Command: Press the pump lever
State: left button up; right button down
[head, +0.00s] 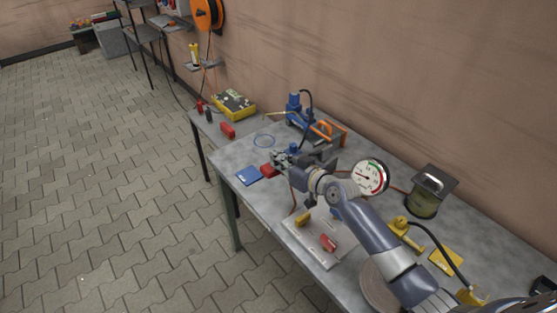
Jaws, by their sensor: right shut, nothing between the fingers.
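A blue pump unit (294,104) stands at the back of the grey workbench, near the wall. A thin tan rod (277,114) sticks out from it to the left; I cannot tell if this is the pump lever. My right gripper (281,159) is shut and empty over the bench, in front of the pump and apart from that rod. My right arm comes in from the lower right and hides part of the bench. A round pressure gauge (369,177) shows just right of my wrist. My left gripper is not in view.
An orange clamp-like part (323,128) is beside the pump. A blue pad (248,175) lies at the bench's left edge. A light plate (318,246) with red and yellow parts lies nearer, and a lidded container (425,203) stands right. The paved floor at left is clear.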

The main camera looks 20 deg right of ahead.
jog(key=shift+f, duration=0.1)
jog(key=shift+s+a+f+n+t+h+b, duration=0.2)
jog(key=shift+f+n+b, duration=0.65)
jog(key=shift+f, duration=0.95)
jog(key=shift+a+f+n+t+h+b, duration=0.15)
jog(key=shift+f+n+h+b, duration=0.45)
jog(key=shift+f, duration=1.25)
jog(key=shift+s+a+f+n+t+b, duration=0.15)
jog(key=shift+f+n+b, duration=0.6)
jog(key=shift+f+b, duration=0.85)
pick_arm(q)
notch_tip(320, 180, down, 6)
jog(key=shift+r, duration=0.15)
pick_arm(e)
jog(key=shift+f, duration=0.5)
jog(key=shift+s, duration=0.1)
jog(key=shift+a+r+p, duration=0.15)
jog(key=shift+r+p, duration=0.45)
jog(key=shift+p, duration=0.2)
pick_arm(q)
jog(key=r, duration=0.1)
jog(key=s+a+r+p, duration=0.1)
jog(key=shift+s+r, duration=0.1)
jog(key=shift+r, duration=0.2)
pick_arm(e)
jog(key=s+d+r, duration=0.1)
jog(key=s+r, duration=0.5)
jog(key=s, duration=0.3)
jog(key=shift+s+d, duration=0.2)
jog(key=shift+d, duration=0.1)
